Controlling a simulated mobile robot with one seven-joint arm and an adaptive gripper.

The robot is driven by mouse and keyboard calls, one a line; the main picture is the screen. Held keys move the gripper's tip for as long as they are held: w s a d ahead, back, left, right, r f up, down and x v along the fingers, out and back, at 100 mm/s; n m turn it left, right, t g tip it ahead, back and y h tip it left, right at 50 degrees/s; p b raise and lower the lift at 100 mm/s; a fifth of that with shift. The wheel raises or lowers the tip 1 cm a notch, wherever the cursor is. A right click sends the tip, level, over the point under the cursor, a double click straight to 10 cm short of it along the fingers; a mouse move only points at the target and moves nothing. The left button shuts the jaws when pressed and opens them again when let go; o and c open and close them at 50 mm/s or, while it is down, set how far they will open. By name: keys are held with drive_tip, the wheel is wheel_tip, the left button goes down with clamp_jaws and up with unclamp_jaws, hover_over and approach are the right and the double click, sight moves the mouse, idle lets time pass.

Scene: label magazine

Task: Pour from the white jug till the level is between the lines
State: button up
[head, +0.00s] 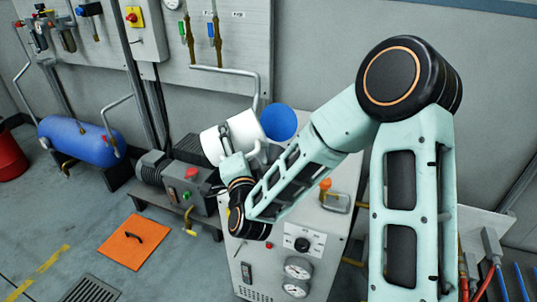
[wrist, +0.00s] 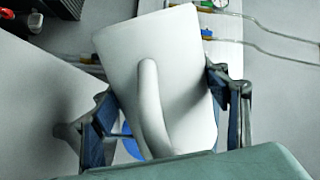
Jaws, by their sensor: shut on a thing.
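The white jug (head: 243,130) is held up in the head view, tilted well over toward its side. My gripper (head: 236,163) is shut on it. In the wrist view the jug (wrist: 185,60) fills the middle, its curved handle facing the camera, with my gripper's fingers (wrist: 165,112) on both sides of its body. A round blue thing (head: 278,122) is directly right of the jug in the head view, and a bit of blue shows behind the jug in the wrist view. The jug's mouth, any liquid, and the level lines cannot be made out.
A grey control cabinet (head: 285,255) with gauges stands below the jug. A wall panel (head: 235,70) with thin tubes and a bent pipe is behind. A motor unit (head: 180,180), a blue tank (head: 75,142) and an orange mat (head: 132,242) are to the left.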

drive_tip(key=shift+r+m, duration=0.1)
drive_tip(key=shift+m, duration=0.2)
drive_tip(key=shift+d, duration=0.1)
drive_tip(key=shift+d+f+m+b, duration=0.1)
drive_tip(key=shift+f+m+b, duration=0.2)
drive_tip(key=shift+f+b, duration=0.45)
drive_tip(key=shift+r, duration=0.25)
drive_tip(key=shift+a+r+n+p, duration=0.25)
drive_tip(key=shift+r+n+p, duration=0.25)
drive_tip(key=shift+r+p, duration=0.6)
drive_tip(key=shift+s+a+f+n+p, duration=0.15)
drive_tip(key=shift+f+n+p, duration=0.25)
drive_tip(key=shift+n, duration=0.4)
drive_tip(key=n+p, duration=0.1)
drive_tip(key=n, duration=0.2)
drive_tip(key=shift+f, duration=0.3)
